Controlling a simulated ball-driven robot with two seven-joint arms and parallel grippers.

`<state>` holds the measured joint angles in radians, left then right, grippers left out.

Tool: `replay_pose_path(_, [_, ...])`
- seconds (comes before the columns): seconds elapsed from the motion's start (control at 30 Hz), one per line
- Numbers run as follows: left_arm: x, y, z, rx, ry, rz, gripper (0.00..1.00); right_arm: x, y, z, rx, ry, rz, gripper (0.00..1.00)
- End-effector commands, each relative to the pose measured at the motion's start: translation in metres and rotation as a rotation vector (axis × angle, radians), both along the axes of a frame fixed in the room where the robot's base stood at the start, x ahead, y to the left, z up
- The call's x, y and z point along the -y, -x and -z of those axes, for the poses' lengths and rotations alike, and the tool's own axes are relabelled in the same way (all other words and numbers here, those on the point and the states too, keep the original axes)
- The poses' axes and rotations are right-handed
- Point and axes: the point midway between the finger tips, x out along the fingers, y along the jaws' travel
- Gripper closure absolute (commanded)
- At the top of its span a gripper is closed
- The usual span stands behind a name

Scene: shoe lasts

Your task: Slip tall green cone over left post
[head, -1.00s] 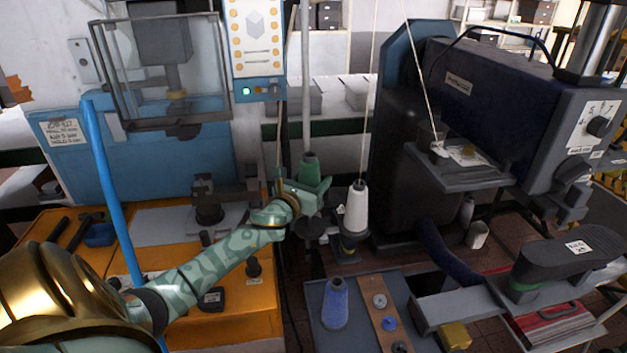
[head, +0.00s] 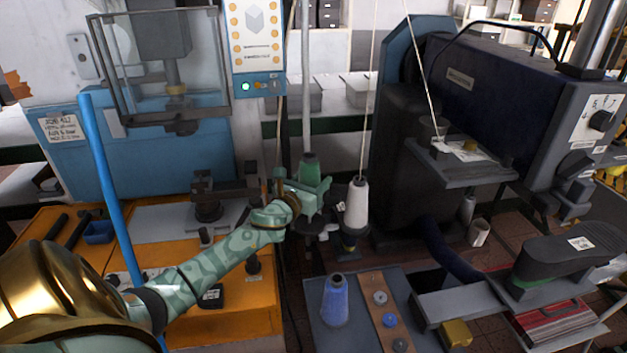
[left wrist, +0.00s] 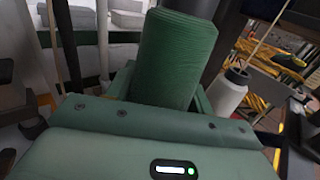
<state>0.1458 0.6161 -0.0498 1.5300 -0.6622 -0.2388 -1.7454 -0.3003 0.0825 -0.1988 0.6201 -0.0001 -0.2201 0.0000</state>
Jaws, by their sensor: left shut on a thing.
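The green cone (head: 310,168) stands upright in my left gripper (head: 306,190), whose jaws are shut on its lower part. The left wrist view shows its ribbed green thread (left wrist: 173,58) rising close in front of the camera. A dark round base (head: 311,229) shows just below the gripper. The left post itself is hidden by the cone and gripper, so I cannot tell whether the cone is around it or above it. A white cone (head: 356,207) stands upright on the holder just to the right; it also shows in the left wrist view (left wrist: 228,93).
A pale upright pole (head: 306,90) stands behind the green cone. A thread runs up from the white cone. A blue cone (head: 335,302) stands on the grey tray (head: 318,275) in front. The orange bench (head: 250,325) lies left, a dark machine (head: 475,85) right.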

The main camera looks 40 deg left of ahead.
Motion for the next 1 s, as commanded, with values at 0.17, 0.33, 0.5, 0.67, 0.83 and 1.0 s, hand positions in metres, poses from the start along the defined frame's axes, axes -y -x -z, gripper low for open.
replay_pose_path(0.17, [0.000, 0.000, 0.006, 0.001, 0.000, 0.000, 0.78, -0.002, 0.001, 0.006, -0.003, -0.002, 0.001, 0.64])
replay_pose_path(0.33, [0.000, 0.000, 0.011, 0.001, 0.000, 0.000, 0.78, -0.004, 0.002, 0.010, -0.005, -0.005, 0.002, 0.64])
replay_pose_path(0.5, [0.000, 0.000, 0.016, 0.001, 0.000, 0.000, 0.78, -0.004, 0.003, 0.015, -0.006, -0.005, 0.001, 0.64])
replay_pose_path(0.67, [0.000, 0.000, 0.021, 0.001, 0.000, 0.000, 0.78, -0.004, 0.004, 0.019, -0.008, -0.006, 0.001, 0.64])
replay_pose_path(0.83, [0.000, 0.000, 0.026, 0.001, 0.001, 0.000, 0.78, -0.004, 0.004, 0.024, -0.010, -0.005, 0.001, 0.64])
replay_pose_path(1.0, [0.000, 0.000, 0.031, 0.001, 0.001, 0.000, 0.78, -0.004, 0.005, 0.028, -0.012, -0.004, 0.000, 0.64])
